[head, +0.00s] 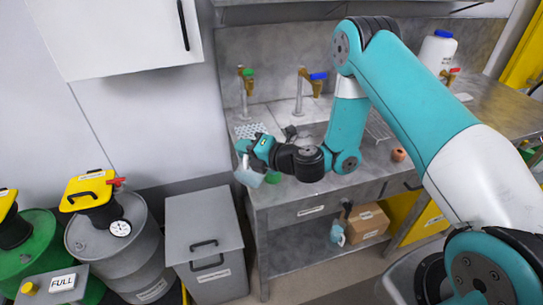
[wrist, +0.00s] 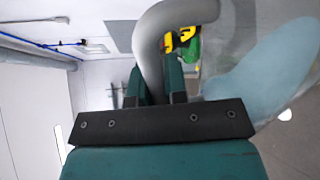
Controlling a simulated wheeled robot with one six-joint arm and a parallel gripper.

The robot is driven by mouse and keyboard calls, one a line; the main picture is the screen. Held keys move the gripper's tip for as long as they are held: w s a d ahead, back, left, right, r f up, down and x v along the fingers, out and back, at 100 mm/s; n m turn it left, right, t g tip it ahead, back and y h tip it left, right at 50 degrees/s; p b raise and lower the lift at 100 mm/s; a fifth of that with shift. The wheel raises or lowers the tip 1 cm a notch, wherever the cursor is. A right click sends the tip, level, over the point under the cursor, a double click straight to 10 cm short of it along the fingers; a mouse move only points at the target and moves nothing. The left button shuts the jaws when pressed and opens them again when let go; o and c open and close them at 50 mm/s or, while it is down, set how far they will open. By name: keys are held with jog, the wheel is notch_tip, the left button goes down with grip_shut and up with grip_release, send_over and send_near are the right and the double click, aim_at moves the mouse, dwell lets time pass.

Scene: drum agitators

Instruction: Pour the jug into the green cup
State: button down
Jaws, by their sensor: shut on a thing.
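My gripper (head: 246,150) is shut on the grey handle of the jug (head: 248,176), at the left end of the counter. The handle passes between the two fingers in the wrist view (wrist: 158,85). The jug is clear with pale blue contents, which show at the right of the wrist view (wrist: 270,75). It looks tilted; I cannot tell whether anything is flowing out. The green cup (head: 273,178) is on the counter just right of the jug in the head view, partly hidden by my wrist. The cup's inside is not visible.
The grey counter (head: 300,197) has two taps (head: 247,85) at its back and a small brown pot (head: 398,155) to the right. A white bottle (head: 437,52) stands at the far right. A grey bin (head: 205,240) and drums (head: 125,245) stand left of the counter.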

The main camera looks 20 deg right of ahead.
jog(key=shift+w+d+r+m+p, duration=0.55)
jog(key=shift+w+d+p, duration=0.2)
jog(key=shift+p, duration=0.85)
dwell(0.8)
